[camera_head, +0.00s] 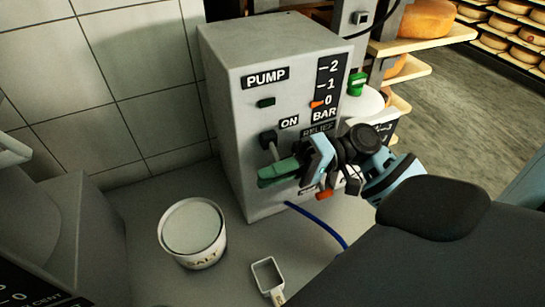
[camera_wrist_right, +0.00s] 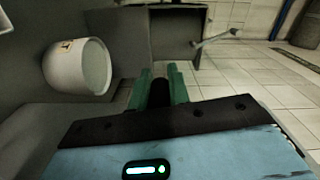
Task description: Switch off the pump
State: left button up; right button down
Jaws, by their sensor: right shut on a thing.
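The pump (camera_head: 228,100) is a grey box with a PUMP label and a dark green lamp (camera_head: 266,103). Its switch lever (camera_head: 268,142) sits below and left of the ON label (camera_head: 289,121) and slants down to my right gripper (camera_head: 272,176). The green fingers are closed on the lever's end and hide it in the head view. In the wrist view a dark piece (camera_wrist_right: 160,93) shows between the fingers. Any label below the lever is hidden by the gripper. My left gripper is not in view.
The gauge (camera_head: 326,85) has its orange pointer near 0. A RELIEF label and an orange part (camera_head: 324,194) lie beside my wrist. A blue hose (camera_head: 318,224), a salt tub (camera_head: 192,232) and a scoop (camera_head: 268,276) are on the counter. Cheese shelves (camera_head: 408,47) stand behind right.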

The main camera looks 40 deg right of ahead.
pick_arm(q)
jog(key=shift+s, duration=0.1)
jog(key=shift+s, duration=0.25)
pick_arm(e)
jog(key=c, duration=1.3)
grip_release()
pick_arm(q)
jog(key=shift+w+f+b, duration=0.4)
jog(key=shift+b, duration=0.15)
pick_arm(e)
jog(key=v, duration=0.8)
jog(key=shift+w, duration=0.1)
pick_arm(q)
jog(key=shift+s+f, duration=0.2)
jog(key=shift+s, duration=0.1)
pick_arm(e)
jog(key=shift+a, duration=0.1)
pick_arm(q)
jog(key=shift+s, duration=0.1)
